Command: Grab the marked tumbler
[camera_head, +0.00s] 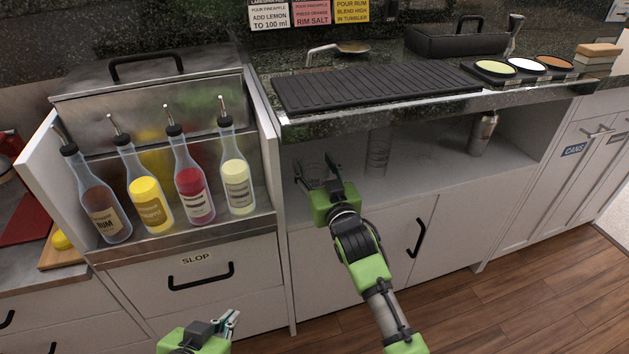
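A tall clear glass with faint line marks, which looks like the marked tumbler (377,153), stands upright on the open shelf under the counter. My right gripper (318,174) reaches into the left part of that shelf, left of this glass and apart from it. Its two fingers are spread. A faint clear shape, perhaps another glass (313,165), shows around the fingers; I cannot tell whether they touch it. My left gripper (229,324) is low at the bottom edge, in front of the drawers, and only partly in view.
A metal shaker (483,133) stands farther right on the shelf (430,165). Several bottles with pourers stand in the rack at left, including a red one (193,194). A black ribbed mat (375,88) lies on the counter above. The shelf between tumbler and shaker is clear.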

